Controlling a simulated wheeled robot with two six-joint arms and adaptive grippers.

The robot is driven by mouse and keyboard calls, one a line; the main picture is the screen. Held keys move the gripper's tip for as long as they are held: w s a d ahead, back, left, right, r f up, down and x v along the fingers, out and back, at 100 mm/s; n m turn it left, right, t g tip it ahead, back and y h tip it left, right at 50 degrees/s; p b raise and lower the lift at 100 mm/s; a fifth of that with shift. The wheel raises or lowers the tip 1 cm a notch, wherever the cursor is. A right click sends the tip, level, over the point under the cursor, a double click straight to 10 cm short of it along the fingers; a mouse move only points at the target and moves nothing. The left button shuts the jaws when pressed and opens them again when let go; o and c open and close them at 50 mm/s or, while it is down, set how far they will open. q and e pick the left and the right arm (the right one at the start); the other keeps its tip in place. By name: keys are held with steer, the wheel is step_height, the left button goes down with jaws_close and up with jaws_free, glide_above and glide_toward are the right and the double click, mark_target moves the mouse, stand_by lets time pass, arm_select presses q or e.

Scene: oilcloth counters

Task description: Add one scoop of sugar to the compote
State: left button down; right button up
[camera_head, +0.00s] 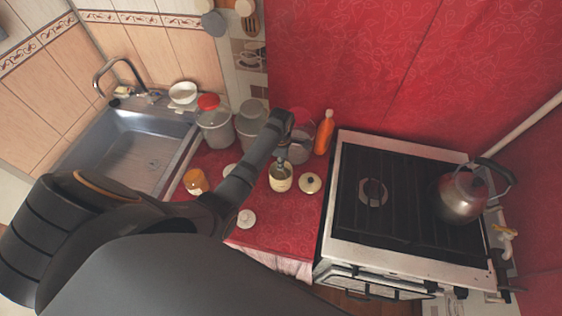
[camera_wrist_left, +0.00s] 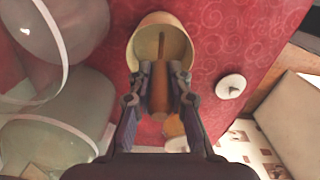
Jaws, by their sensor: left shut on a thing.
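A cream canister (camera_head: 281,183) stands open on the red counter, with a pale round lid (camera_head: 311,183) beside it. My left gripper (camera_head: 283,157) is just above the canister. In the left wrist view my left gripper (camera_wrist_left: 160,76) is shut on a brown wooden handle (camera_wrist_left: 160,98), which reaches into the open canister (camera_wrist_left: 143,28). The handle's lower end and the canister's contents are not clear. Large grey translucent pots (camera_head: 215,130) stand behind and left; I cannot tell which holds compote. My right gripper is not in view.
An orange jar (camera_head: 195,182) and a small white lid (camera_head: 246,218) are on the counter. An orange bottle (camera_head: 324,133) stands behind. The stove (camera_head: 400,237) with a metal kettle (camera_head: 460,196) is right; the sink (camera_head: 130,150) is left. The front counter is mostly clear.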

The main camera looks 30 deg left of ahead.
arm_select(q)
step_height(320, 180, up, 3)
steer(key=p, duration=0.3)
steer(key=shift+r, duration=0.1)
step_height(320, 180, up, 6)
steer(key=shift+r, duration=0.4)
stand_by(0.6)
